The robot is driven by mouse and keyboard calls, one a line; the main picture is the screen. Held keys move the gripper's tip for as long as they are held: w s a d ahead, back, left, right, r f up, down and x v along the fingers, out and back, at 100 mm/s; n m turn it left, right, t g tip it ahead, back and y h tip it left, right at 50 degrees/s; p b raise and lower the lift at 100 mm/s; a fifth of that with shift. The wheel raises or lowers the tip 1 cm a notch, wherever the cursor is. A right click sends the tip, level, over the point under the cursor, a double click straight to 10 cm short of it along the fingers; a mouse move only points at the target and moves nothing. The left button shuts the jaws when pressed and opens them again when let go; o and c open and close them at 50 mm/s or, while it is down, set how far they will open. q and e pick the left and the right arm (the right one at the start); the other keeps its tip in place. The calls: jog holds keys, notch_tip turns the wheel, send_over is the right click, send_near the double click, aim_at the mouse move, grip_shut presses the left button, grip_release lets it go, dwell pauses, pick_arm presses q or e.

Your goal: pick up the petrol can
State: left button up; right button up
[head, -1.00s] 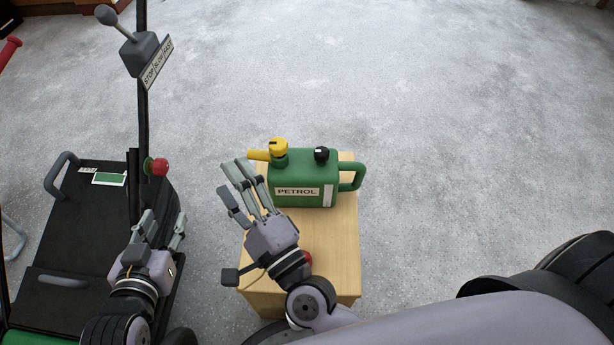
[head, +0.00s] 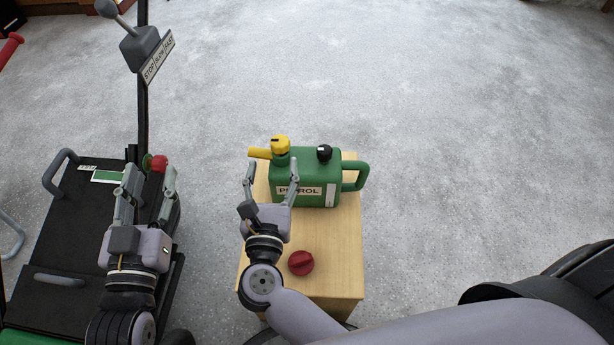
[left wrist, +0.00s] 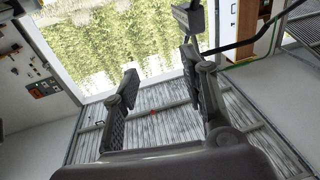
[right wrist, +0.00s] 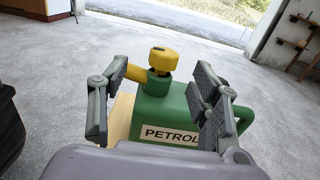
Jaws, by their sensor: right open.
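The green petrol can (head: 318,172) stands upright on a wooden stand, with a yellow spout and cap at its left, a black cap on top and a handle at its right. It also shows in the right wrist view (right wrist: 168,112), ahead of the fingers. My right gripper (head: 270,180) is open and empty, at the near left side of the can, its fingers overlapping part of the label. I cannot tell whether they touch it.
The wooden stand (head: 343,250) has a red round knob (head: 301,262) near its front. A lever with a stop/slow/fast plate (head: 158,60) rises at the left on a black post. A red button (head: 160,163) sits by the black panel (head: 60,225). Grey floor beyond the can is clear.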

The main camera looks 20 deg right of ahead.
aim_at(279, 148)
jog(key=x, duration=0.3)
jog(key=shift+w, duration=0.15)
jog(key=shift+d+b+x, duration=0.25)
jog(key=shift+b+x, duration=0.05)
jog(key=shift+x, duration=1.05)
jog(key=shift+d+b+x, duration=0.2)
jog(key=shift+b+x, duration=0.1)
jog(key=shift+x, duration=1.05)
pick_arm(q)
jog(key=r+t, duration=0.2)
jog(key=r, duration=0.1)
jog(key=s+r+t+h, duration=0.1)
jog(key=r, duration=0.1)
jog(key=shift+d+r, duration=0.15)
jog(key=shift+d, duration=0.1)
pick_arm(e)
jog(key=shift+s+f, duration=0.15)
jog(key=shift+s, duration=0.05)
jog(key=shift+c, duration=0.3)
grip_shut()
